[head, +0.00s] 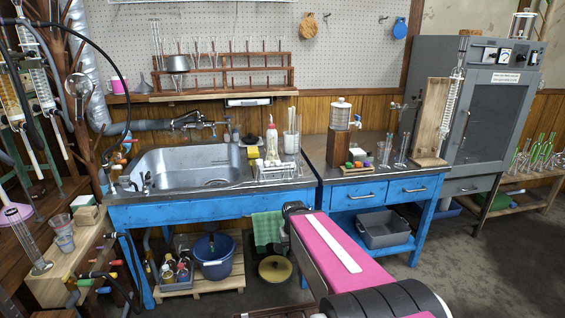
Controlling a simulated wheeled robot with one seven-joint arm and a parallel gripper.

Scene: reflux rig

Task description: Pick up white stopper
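I cannot clearly make out a white stopper in the head view. My pink arm link with a white stripe reaches up from the lower right in front of the benches.
A steel sink (185,167) is set in the left blue bench. A wire rack (276,172) with glassware stands at its right end. Upright glass cylinders (402,150) stand nearby. A grey cabinet (483,110) is at right.

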